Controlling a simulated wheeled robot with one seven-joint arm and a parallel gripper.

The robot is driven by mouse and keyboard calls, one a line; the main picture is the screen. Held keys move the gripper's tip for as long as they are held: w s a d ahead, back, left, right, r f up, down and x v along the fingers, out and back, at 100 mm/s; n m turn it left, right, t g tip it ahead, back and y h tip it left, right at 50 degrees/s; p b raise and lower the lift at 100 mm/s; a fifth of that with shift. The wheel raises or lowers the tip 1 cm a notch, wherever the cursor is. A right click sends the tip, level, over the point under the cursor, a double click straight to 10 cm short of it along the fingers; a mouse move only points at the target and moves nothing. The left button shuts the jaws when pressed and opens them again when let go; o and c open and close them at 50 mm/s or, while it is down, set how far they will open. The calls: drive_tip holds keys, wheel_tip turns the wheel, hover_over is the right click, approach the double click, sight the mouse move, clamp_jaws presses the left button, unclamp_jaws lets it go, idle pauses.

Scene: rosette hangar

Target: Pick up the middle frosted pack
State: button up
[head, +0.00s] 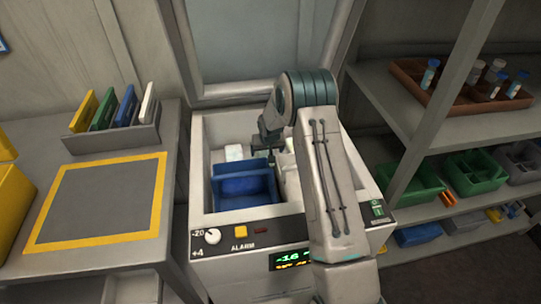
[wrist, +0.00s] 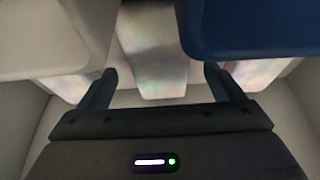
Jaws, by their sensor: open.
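Inside the open chest, three pale frosted packs lie along one wall in the wrist view. The middle frosted pack (wrist: 155,62) shows between my two fingertips, partly in shadow. The left pack (wrist: 72,88) and the right pack (wrist: 262,72) are partly hidden by bins. My gripper (wrist: 160,84) is open and empty, with its fingers spread wider than the middle pack. In the head view my gripper (head: 271,153) reaches down into the back of the chest. One frosted pack (head: 233,152) shows to its left there; my gripper and arm hide much of the others.
A blue bin (head: 243,201) stands in the chest in front of the packs, and also fills the top right of the wrist view (wrist: 250,28). A white bin (wrist: 48,32) is beside it. A yellow-bordered mat (head: 150,200) lies empty on the left table. Shelves (head: 440,135) stand at right.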

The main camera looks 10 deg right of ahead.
drive_tip(key=shift+w+f, duration=0.25)
drive_tip(key=shift+f, duration=0.4)
drive_tip(key=shift+c, duration=0.4)
drive_tip(key=c, duration=1.2)
drive_tip(key=shift+r, duration=0.1)
